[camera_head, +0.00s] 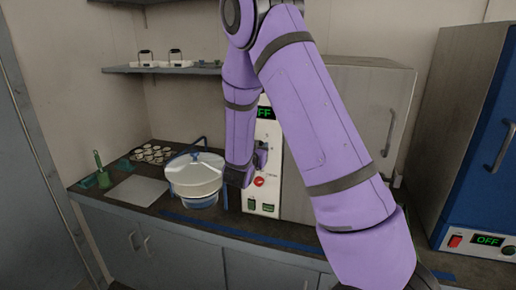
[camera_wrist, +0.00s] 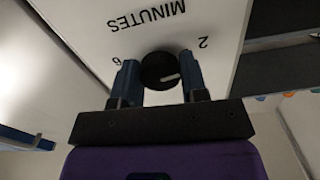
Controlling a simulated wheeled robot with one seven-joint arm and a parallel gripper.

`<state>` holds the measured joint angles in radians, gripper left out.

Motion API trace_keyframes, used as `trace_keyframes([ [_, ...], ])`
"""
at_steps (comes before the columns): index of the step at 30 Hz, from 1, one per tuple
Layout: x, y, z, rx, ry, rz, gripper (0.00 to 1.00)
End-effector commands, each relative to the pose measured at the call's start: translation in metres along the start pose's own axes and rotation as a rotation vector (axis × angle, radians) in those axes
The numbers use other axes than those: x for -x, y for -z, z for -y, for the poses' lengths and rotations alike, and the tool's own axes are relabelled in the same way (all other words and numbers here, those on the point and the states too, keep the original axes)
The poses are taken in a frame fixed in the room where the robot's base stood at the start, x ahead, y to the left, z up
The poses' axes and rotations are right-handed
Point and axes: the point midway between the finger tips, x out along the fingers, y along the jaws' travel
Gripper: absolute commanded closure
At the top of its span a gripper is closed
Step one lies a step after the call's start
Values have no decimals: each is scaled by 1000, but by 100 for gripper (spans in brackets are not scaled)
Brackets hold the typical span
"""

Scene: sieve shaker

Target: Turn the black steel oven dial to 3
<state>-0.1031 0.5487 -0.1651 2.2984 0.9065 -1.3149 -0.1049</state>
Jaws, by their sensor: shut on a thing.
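The black dial (camera_wrist: 158,70) sits on a white panel (camera_wrist: 110,30) in the wrist view, with a pale pointer line directed to the right in that picture. The panel's print is upside down: MINUTES above the dial, 2 at upper right, 6 at left. My gripper (camera_wrist: 159,66) is shut on the dial, a blue finger on each side. In the head view, my gripper (camera_head: 262,155) is at the control panel of the steel oven (camera_head: 368,90), below a green display (camera_head: 264,113). The dial is hidden there behind my gripper and arm.
A red switch (camera_head: 259,182) is just below my gripper. A blue oven (camera_head: 475,130) stands at right, its display reading OFF. A shelf (camera_head: 160,70) is above.

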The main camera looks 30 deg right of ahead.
Motion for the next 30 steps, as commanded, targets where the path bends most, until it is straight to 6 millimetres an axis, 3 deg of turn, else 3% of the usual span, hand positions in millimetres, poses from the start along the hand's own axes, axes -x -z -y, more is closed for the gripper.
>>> trace_keyframes([
  [30,0,-1,0,-885,-1,2,84],
])
